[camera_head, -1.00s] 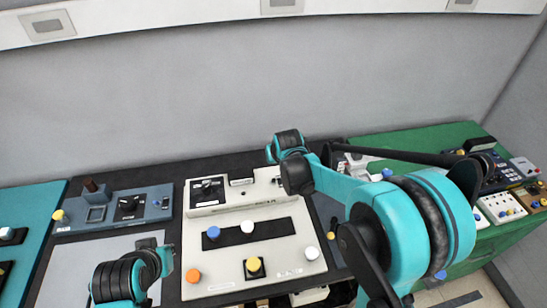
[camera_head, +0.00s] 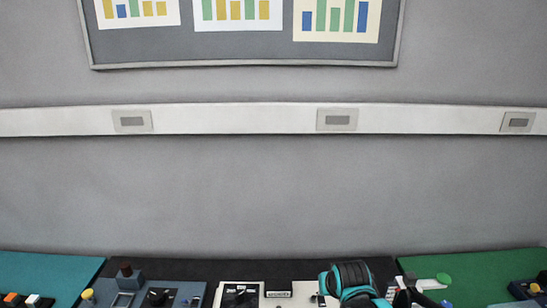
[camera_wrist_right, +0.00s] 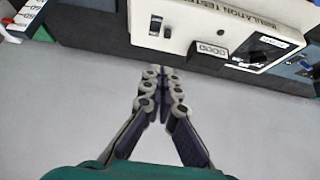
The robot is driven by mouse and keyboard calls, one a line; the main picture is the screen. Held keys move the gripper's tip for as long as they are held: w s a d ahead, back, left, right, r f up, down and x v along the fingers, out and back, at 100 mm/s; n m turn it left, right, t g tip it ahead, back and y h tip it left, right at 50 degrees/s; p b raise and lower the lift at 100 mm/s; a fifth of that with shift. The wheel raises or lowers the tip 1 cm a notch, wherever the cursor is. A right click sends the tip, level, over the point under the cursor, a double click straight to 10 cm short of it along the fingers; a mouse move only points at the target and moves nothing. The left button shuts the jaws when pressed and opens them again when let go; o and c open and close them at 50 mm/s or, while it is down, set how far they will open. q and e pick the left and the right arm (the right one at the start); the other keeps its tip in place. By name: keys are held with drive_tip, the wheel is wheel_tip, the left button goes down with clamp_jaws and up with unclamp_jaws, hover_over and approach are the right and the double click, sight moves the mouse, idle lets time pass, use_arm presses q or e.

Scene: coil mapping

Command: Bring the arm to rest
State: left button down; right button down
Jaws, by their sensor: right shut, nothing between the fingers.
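My right gripper (camera_wrist_right: 161,72) shows in the right wrist view with its fingers together and nothing between them. Its tips point toward the edge of the white insulation tester (camera_wrist_right: 200,24), over a plain grey surface. In the head view a teal and black part of my right arm (camera_head: 350,280) shows at the bottom edge, beside the tester's top (camera_head: 265,296). The gripper's fingers cannot be made out there. My left arm and gripper are out of the picture.
A blue-grey control box (camera_head: 150,291) stands left of the tester. The green bench mat (camera_head: 490,265) lies on the right, the teal mat (camera_head: 50,268) on the left. A wall rail (camera_head: 240,120) and a chart board (camera_head: 240,45) are behind. The wall area between is clear.

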drive_tip(key=s+d+f+b, duration=0.1)
drive_tip(key=s+f+b, duration=0.1)
drive_tip(key=s, duration=0.8)
drive_tip(key=s+f+b, duration=0.2)
drive_tip(key=s, duration=0.9)
drive_tip(key=shift+d+f, duration=0.15)
drive_tip(key=shift+d, duration=0.25)
